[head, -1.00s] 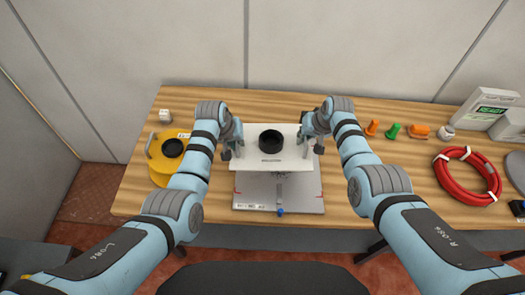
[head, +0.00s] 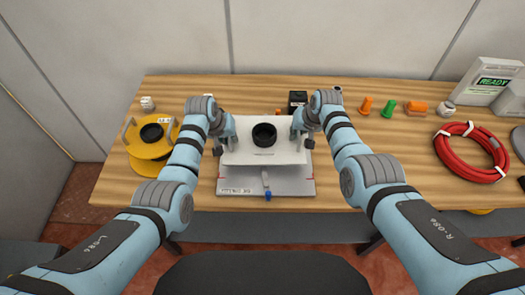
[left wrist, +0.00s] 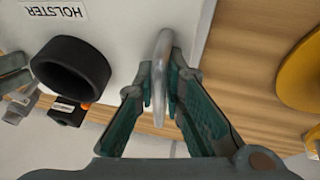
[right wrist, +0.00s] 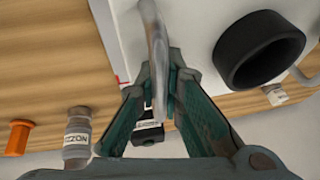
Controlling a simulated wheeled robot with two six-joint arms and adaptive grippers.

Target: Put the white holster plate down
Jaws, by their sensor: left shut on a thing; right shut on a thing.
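The white holster plate (head: 264,155) carries a black ring (head: 264,135) and is roughly level over the back part of a grey base plate (head: 228,184). I cannot tell whether the two touch. My left gripper (head: 219,146) is shut on the plate's left metal handle, which shows in the left wrist view (left wrist: 161,75). My right gripper (head: 304,138) is shut on the right handle, which shows in the right wrist view (right wrist: 155,60). The HOLSTER label (left wrist: 54,13) is readable in the left wrist view. The far part of the base is hidden under the plate.
A yellow spool (head: 150,148) stands on the left of the wooden table. A black box (head: 297,98) stands behind the plate. Orange and green pieces (head: 388,108), a red cable coil (head: 472,151) and a READY display (head: 493,82) are on the right.

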